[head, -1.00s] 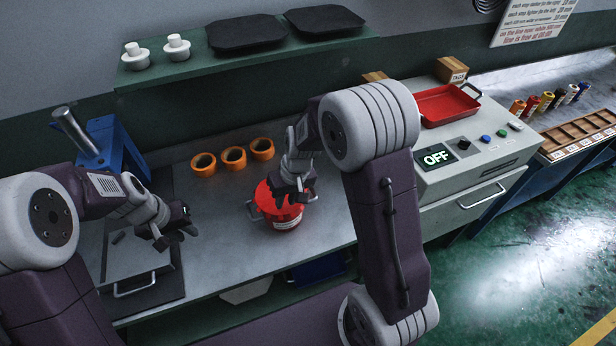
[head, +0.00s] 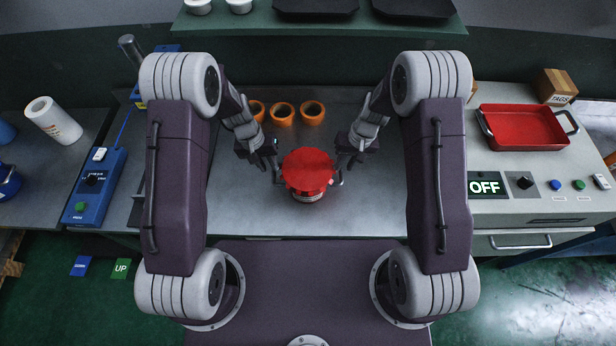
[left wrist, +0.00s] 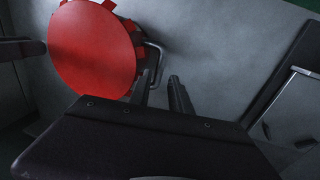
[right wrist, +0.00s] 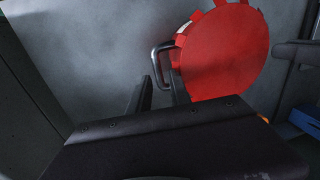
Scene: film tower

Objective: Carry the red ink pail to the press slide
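The red ink pail (head: 308,172) stands upright on the grey bench, with a flat red lid and a handle on each side. My left gripper (head: 273,163) is at its left handle. In the left wrist view, the open fingers (left wrist: 163,88) are on either side of this handle (left wrist: 160,58), not visibly closed on it. My right gripper (head: 345,165) is at the right handle; in the right wrist view its fingers (right wrist: 160,90) are open around that handle (right wrist: 155,62). The press slide, a plate with a bar handle (left wrist: 285,92), shows partly in the left wrist view; my left arm hides most of it in the head view.
Orange rolls (head: 283,112) stand behind the pail. A blue control box (head: 95,188) is at left. A red tray (head: 523,128) sits on the cabinet at right, beside an OFF display (head: 487,187). A shelf (head: 320,40) runs above. The bench around the pail is mostly clear.

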